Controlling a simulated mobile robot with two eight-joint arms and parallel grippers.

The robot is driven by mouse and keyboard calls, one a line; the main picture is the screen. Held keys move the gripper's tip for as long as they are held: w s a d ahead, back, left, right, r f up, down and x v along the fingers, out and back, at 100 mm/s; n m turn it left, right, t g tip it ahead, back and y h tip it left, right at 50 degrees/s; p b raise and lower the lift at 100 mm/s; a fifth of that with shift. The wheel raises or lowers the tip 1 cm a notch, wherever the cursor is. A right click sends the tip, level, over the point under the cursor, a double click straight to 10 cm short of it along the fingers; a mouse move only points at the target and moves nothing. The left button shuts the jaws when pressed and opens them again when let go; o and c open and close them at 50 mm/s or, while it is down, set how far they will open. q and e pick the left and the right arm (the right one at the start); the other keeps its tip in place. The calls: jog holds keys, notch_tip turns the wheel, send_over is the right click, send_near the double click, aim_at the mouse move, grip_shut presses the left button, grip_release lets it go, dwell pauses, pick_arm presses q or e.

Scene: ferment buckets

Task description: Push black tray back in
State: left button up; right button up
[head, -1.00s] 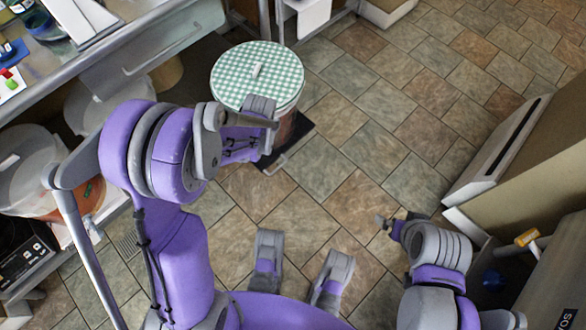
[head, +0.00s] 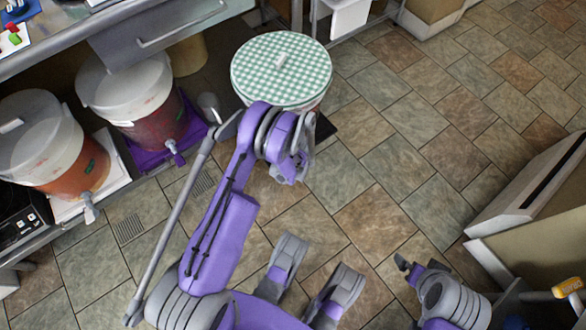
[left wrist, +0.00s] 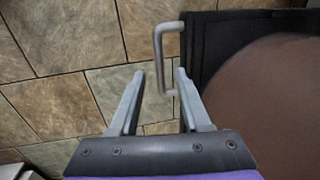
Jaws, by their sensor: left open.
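The black tray (left wrist: 201,45) lies on the floor in the left wrist view, with a grey bar handle (left wrist: 158,55) on its near side. A large bucket (left wrist: 262,105) stands on the tray, and its green checked cover (head: 282,70) shows in the head view. A dark tray corner (head: 326,133) shows behind my left gripper (head: 298,160). In the left wrist view my left gripper (left wrist: 161,76) is open, with the handle's lower end between its fingertips. Contact cannot be told. My right gripper (head: 406,267) is small at the lower right, apart from the tray; its jaws are unclear.
Two white-lidded buckets with taps stand at left, one on a purple tray (head: 148,156) and one on a white tray (head: 115,178). A counter with a drawer (head: 160,30) overhangs them. Tiled floor between is clear.

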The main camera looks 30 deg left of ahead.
pick_arm(q)
jog(key=shift+w+a+f+b, duration=0.1)
jog(key=shift+a+f+b, duration=0.1)
jog(key=shift+f, duration=0.7)
jog(key=shift+w+a+f+b, duration=0.1)
jog(key=shift+f+b, duration=0.05)
jog(key=shift+f, duration=0.75)
grip_shut()
